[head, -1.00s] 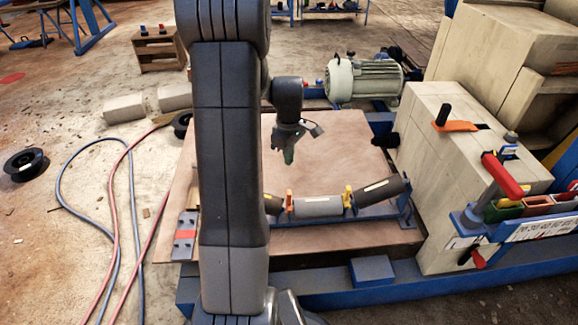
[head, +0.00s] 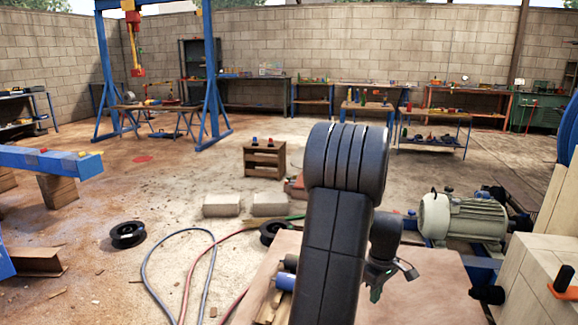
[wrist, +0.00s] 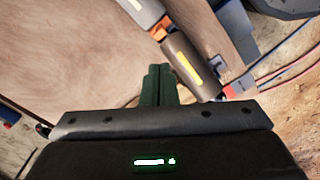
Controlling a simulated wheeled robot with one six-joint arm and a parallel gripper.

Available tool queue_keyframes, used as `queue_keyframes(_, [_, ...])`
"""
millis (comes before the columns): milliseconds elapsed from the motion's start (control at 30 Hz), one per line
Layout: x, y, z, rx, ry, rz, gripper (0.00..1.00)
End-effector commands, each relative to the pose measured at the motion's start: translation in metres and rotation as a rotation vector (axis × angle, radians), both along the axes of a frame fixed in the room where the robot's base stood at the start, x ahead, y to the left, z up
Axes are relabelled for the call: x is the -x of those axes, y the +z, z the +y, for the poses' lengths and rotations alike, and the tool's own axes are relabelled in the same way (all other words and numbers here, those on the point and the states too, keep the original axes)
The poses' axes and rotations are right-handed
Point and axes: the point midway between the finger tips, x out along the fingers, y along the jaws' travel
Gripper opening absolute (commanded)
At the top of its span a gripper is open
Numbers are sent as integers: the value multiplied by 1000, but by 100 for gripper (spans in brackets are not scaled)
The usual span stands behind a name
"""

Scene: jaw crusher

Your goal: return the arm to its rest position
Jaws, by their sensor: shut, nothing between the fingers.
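My arm stands in the middle of the head view, its dark upper link rising to a rounded joint. My gripper (head: 377,293) hangs below the wrist, right of that link, above the brown board (head: 421,305). In the wrist view, the dark green fingers (wrist: 159,84) are together with nothing between them. Past the fingertips lies a dark roller (wrist: 190,65) with a yellow label, beside a grey roller (wrist: 143,10) and an orange bracket (wrist: 160,29). The fingers appear apart from the rollers. My upper arm hides part of the board in the head view.
A pale electric motor (head: 462,216) and a wooden block (head: 550,272) stand right of my arm. Hoses (head: 188,262) and a black spool (head: 128,234) lie on the floor at left. A small crate (head: 264,159) and pale blocks (head: 221,205) stand behind.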

Motion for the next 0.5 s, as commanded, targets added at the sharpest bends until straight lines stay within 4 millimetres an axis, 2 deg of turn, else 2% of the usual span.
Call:
queue_keyframes(33, [1, -15, 0, -1, 0, 3, 0])
queue_keyframes(100, [1, -30, 0, -2, 0, 5, 0])
queue_keyframes(500, [1, -108, 0, -2, 0, 4, 0])
